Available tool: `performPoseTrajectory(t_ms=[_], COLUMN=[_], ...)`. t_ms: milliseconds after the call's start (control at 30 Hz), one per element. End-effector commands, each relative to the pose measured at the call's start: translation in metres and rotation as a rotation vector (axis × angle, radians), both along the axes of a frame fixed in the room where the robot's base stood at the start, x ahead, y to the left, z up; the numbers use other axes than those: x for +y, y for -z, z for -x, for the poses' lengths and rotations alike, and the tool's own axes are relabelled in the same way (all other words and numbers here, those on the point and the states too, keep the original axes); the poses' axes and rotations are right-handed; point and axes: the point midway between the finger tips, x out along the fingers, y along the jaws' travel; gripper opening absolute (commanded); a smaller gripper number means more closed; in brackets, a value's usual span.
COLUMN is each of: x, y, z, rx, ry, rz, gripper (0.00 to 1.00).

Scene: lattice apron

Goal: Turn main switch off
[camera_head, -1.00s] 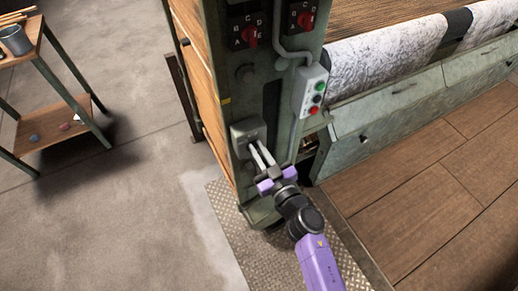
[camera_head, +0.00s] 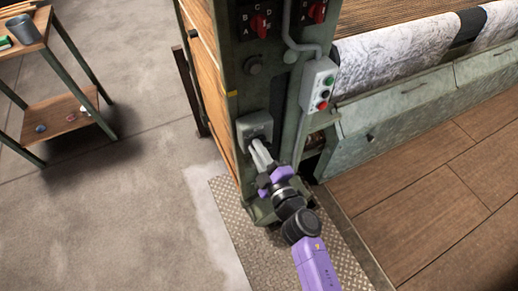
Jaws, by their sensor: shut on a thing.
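The main switch (camera_head: 254,125) is a grey box low on the front of the green machine column, in the head view. My gripper (camera_head: 256,146) reaches up to the lower part of this box from below. Its two pale fingers lie close together and are shut on the switch's handle. The handle itself is hidden between and behind the fingers, so its exact angle cannot be seen.
A grey box with green and red push buttons (camera_head: 319,86) hangs to the upper right. Red rotary selectors (camera_head: 260,26) sit higher on the column. A small shelf table (camera_head: 66,114) stands at left. Bare concrete floor (camera_head: 130,220) lies between.

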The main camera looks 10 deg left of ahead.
Motion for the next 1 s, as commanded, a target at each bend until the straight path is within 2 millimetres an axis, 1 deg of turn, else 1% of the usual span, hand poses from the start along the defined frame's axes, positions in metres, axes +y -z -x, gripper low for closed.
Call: performPoseTrajectory(t_ms=[200, 500, 700, 1000], x=[0.003, 0.004, 0.004, 0.004], y=[0.006, 0.011, 0.012, 0.013], z=[0.001, 0.001, 0.001, 0.001], rx=[-0.111, -0.234, -0.283, -0.311], ry=[0.000, 0.000, 0.000, 0.000], rz=[0.165, 0.343, 0.416, 0.456], gripper=[0.00, 0.00, 0.00, 0.00])
